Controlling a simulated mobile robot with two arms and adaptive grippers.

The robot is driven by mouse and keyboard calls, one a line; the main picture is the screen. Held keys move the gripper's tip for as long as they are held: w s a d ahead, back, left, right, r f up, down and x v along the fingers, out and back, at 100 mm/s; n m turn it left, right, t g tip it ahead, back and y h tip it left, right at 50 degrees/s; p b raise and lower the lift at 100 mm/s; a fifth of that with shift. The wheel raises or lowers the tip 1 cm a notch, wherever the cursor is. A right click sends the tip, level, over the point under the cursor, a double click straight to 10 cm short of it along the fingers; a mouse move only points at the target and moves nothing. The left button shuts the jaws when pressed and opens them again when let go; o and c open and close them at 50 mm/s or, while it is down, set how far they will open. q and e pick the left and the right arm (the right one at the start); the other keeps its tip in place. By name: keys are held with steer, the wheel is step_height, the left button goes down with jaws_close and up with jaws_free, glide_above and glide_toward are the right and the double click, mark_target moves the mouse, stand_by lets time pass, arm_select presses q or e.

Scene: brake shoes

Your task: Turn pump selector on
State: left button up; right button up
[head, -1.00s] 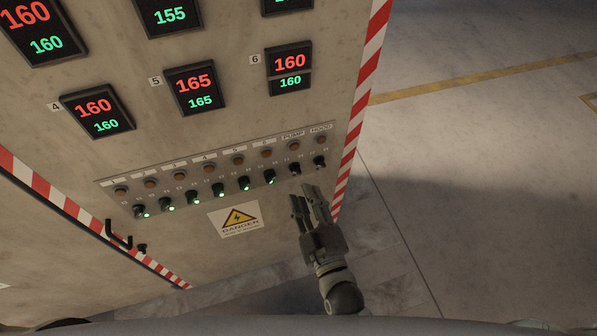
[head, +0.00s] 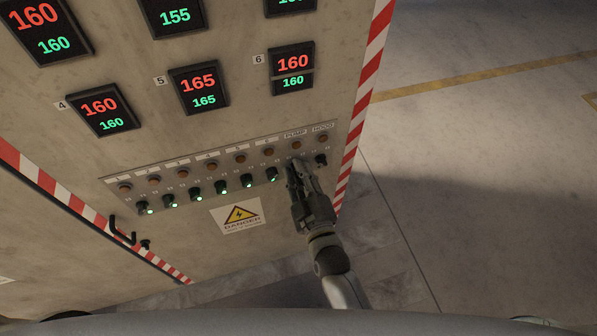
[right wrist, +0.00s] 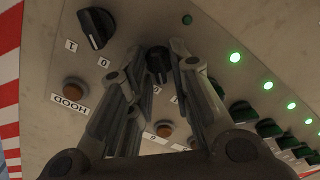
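The pump selector (right wrist: 158,65) is a black rotary knob on the control panel, seen upside down in the right wrist view. My right gripper (right wrist: 160,55) has its two fingers on either side of this knob, apart from each other; I cannot tell whether they touch it. In the head view my right gripper (head: 296,165) is at the panel below the PUMP label (head: 295,134) and hides most of the selector. A small dark green lamp (right wrist: 187,19) near the knob is unlit. My left gripper is not in view.
The black HOOD selector (head: 321,160) is just right of the pump selector, with its labels clear in the wrist view. Several knobs with lit green lamps (head: 221,186) run to the left. A danger sign (head: 241,215) is below. Open floor (head: 480,200) lies right.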

steer(key=shift+r, duration=0.1)
jaws_close()
steer(key=shift+m, duration=0.4)
steer(key=m, duration=0.5)
steer(key=m+p, duration=0.1)
steer(key=m, duration=0.5)
steer(key=m+p, duration=0.1)
steer(key=m, duration=0.5)
steer(key=shift+w+d+r, duration=0.15)
steer(key=shift+w+d, duration=0.1)
steer(key=shift+d, duration=0.05)
steer(key=shift+o, duration=2.3)
jaws_free()
